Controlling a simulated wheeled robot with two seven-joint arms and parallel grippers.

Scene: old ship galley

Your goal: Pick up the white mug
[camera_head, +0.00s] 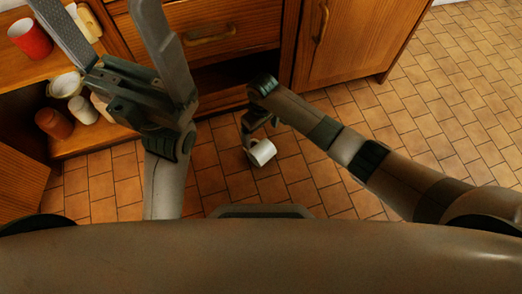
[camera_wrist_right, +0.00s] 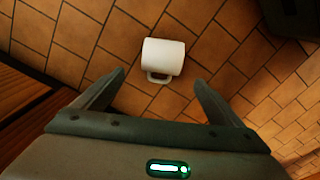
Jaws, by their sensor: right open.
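A white mug (camera_head: 262,152) lies on its side on the tiled floor in the head view. In the right wrist view the mug (camera_wrist_right: 163,57) lies ahead, its handle on the side facing my gripper. My right gripper (camera_head: 249,135) reaches down beside the mug; its fingers are partly hidden in the head view. In the right wrist view my right gripper (camera_wrist_right: 159,78) is open and empty, with the handle near the line between its fingertips. My left gripper (camera_head: 95,12) is raised at the upper left, fingers spread and empty.
A wooden cabinet with a drawer (camera_head: 215,30) and a door (camera_head: 345,40) stands behind the mug. Shelves at the left hold a red cup (camera_head: 30,40), an orange-brown cup (camera_head: 54,124) and white vessels (camera_head: 66,85). The tiled floor (camera_head: 440,100) at the right is clear.

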